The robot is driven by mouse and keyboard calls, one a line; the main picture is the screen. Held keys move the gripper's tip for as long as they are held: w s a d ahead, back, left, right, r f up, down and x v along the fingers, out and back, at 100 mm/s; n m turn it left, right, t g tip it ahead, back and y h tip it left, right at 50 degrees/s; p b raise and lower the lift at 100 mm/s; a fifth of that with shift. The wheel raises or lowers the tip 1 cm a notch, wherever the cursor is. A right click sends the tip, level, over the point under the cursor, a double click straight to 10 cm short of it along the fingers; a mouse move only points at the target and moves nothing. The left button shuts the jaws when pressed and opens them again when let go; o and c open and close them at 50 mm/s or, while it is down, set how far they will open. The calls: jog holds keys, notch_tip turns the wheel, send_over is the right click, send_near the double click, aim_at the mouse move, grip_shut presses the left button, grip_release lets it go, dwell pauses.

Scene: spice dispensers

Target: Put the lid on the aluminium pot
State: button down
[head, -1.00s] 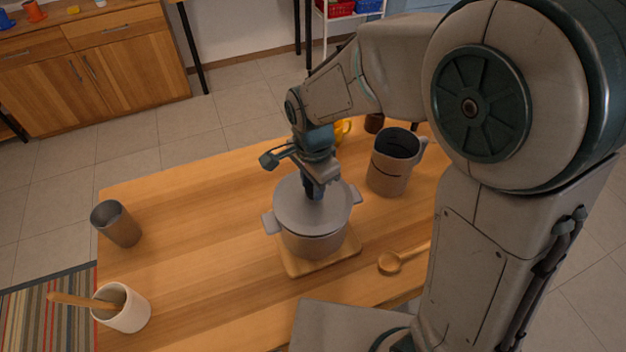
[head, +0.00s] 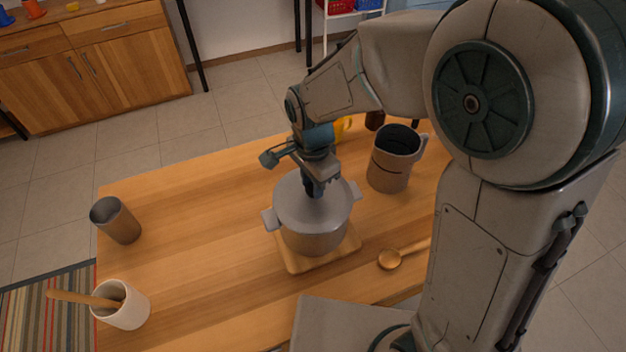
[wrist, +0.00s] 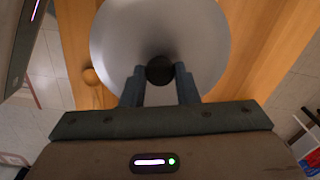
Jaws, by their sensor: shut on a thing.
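The aluminium pot (head: 312,237) stands on a small wooden board near the middle of the table, with a handle on each side. The grey round lid (head: 298,205) lies over the pot's mouth and looks level; whether it touches the rim all round I cannot tell. My gripper (head: 314,188) is above the lid's centre, pointing down. In the wrist view its two fingers are closed on the dark round knob (wrist: 160,70) of the lid (wrist: 120,45). The pot's rim is hidden under the lid.
The wooden board (head: 293,262) is under the pot. A grey mug (head: 390,170) stands close on the right, with a wooden spoon (head: 390,259) in front of it. A metal cup (head: 118,226) and a white crock (head: 128,312) stand at left. The table between is clear.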

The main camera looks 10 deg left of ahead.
jog(key=shift+f, duration=0.35)
jog(key=c, duration=0.6)
grip_release()
jog(key=shift+o, duration=0.2)
jog(key=shift+r, duration=0.1)
jog(key=shift+r+p, duration=2.5)
jog(key=shift+r, duration=1)
